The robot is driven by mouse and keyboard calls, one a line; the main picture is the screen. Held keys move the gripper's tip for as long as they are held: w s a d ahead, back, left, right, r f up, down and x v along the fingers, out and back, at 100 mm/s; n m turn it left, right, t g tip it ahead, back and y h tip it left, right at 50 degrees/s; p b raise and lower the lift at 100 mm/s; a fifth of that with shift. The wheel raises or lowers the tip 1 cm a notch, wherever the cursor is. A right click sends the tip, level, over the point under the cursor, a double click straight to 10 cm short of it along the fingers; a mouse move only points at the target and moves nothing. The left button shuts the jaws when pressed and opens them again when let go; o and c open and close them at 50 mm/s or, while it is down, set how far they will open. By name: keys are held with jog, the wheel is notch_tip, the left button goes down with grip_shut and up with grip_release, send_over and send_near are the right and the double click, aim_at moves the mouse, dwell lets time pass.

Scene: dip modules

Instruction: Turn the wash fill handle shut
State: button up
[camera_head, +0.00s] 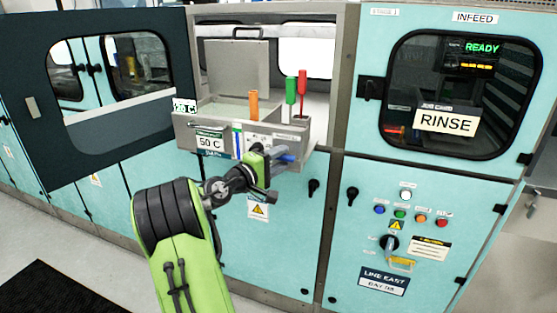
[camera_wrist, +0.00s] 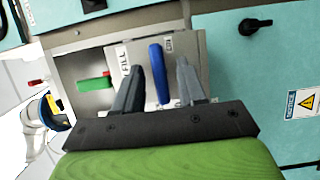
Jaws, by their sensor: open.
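The wash fill handle is a blue lever (camera_wrist: 159,74) on a pale panel marked FILL (camera_wrist: 124,62) in the wrist view. In the head view the blue lever (camera_head: 287,158) shows just beyond my gripper (camera_head: 273,168), partly hidden by it. In the wrist view my gripper (camera_wrist: 160,70) is open, with one finger on each side of the lever. Gaps seem to show between the fingers and the lever; I cannot tell whether either finger touches it. The lever lies roughly level across the front of the tank in the head view.
A dark windowed door (camera_head: 122,125) stands open at left. The control panel is further right.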

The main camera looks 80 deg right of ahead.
grip_shut()
